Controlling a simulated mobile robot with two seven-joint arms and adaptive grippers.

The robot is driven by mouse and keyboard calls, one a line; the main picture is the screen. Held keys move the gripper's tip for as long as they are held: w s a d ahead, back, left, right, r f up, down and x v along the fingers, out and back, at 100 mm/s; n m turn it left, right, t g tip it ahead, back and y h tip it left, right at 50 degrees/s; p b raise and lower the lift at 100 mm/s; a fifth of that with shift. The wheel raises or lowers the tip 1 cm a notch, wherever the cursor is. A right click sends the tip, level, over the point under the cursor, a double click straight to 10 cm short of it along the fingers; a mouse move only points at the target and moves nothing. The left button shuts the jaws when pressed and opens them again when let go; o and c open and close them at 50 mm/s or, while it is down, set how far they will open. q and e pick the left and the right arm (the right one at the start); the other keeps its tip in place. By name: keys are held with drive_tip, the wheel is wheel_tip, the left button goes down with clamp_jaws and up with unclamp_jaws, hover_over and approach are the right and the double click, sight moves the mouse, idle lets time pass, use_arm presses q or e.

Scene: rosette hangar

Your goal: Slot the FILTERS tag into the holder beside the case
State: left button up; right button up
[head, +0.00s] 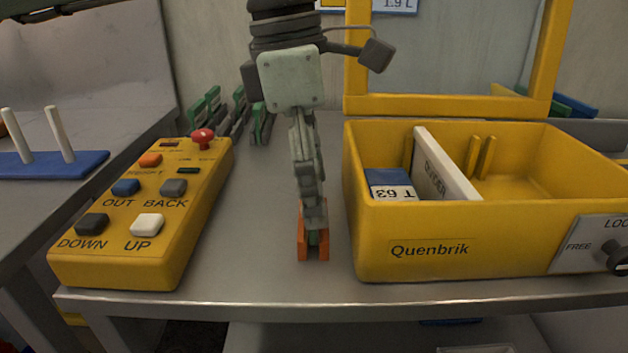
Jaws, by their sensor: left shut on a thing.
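The yellow case (430,262), marked Quenbrik, stands open on the grey bench. To its left, a small orange piece with two upright sides (303,250) sits at my left gripper's fingertips; it looks like the holder. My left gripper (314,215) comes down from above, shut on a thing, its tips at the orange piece. A thin dark green strip (313,238) shows between the orange sides; I cannot tell whether it is the FILTERS tag. No FILTERS lettering is readable, and the gripper hides much of this spot. My right gripper is not in view.
A yellow control box (120,262) with buttons and a red knob stands left. The case holds a white divider (440,165) and a blue box (388,180). A yellow frame (440,105) rises behind. Bare bench (250,225) lies between control box and gripper.

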use_arm(q)
drive_tip(key=shift+f+b, duration=0.9)
drive_tip(key=shift+f, duration=0.1)
idle(1.1)
idle(0.5)
drive_tip(key=o, duration=1.1)
drive_tip(key=shift+o, duration=0.8)
drive_tip(key=shift+r, duration=0.1)
